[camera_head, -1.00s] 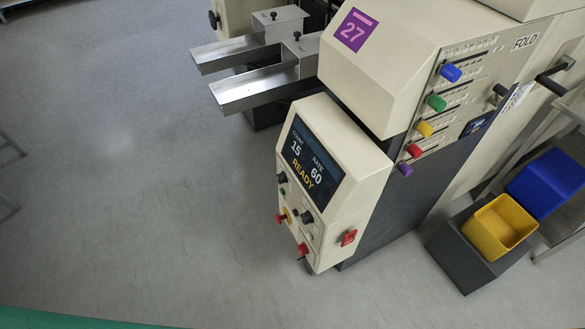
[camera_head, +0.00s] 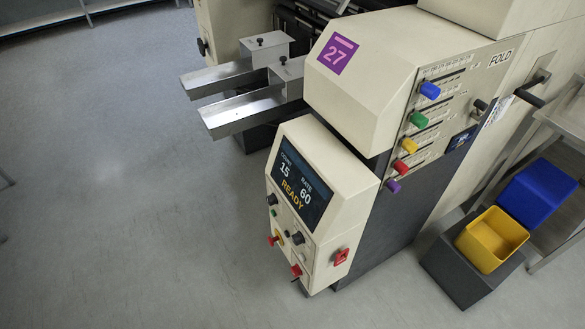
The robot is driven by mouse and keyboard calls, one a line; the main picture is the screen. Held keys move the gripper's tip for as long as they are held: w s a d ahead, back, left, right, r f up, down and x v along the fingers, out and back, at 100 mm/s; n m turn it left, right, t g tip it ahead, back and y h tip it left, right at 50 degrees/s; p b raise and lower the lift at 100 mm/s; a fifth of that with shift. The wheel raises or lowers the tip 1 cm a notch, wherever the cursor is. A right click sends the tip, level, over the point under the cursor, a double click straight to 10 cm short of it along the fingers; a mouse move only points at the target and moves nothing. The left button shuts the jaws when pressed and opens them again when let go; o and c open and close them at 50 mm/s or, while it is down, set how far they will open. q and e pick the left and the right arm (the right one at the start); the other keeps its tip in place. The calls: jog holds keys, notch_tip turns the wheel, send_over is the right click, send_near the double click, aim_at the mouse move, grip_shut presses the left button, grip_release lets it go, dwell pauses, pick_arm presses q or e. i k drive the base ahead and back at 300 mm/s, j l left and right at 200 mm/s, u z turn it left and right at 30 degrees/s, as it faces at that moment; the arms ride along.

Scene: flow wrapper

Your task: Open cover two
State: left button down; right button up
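The flow wrapper stands right of centre. Its cream cover (camera_head: 372,78) bears a purple label reading 27 and looks shut. No cover is visibly marked as two. A black handle (camera_head: 530,98) sits on the machine's side panel at the right, near the word FOLD. Neither of my grippers shows in the head view.
The control panel (camera_head: 305,195) reads READY. Coloured knobs (camera_head: 418,119) line the side. Metal chutes (camera_head: 246,108) jut out left. A yellow bin (camera_head: 491,238), a blue bin (camera_head: 537,192) and a metal trolley (camera_head: 568,118) stand at the right. The left floor is clear.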

aim_at(291, 71)
jog(key=i+j+z, duration=0.2)
jog(key=j+z, duration=0.15)
jog(key=i+j+z, duration=0.3)
jog(key=j+z, duration=0.35)
jog(key=j, duration=0.1)
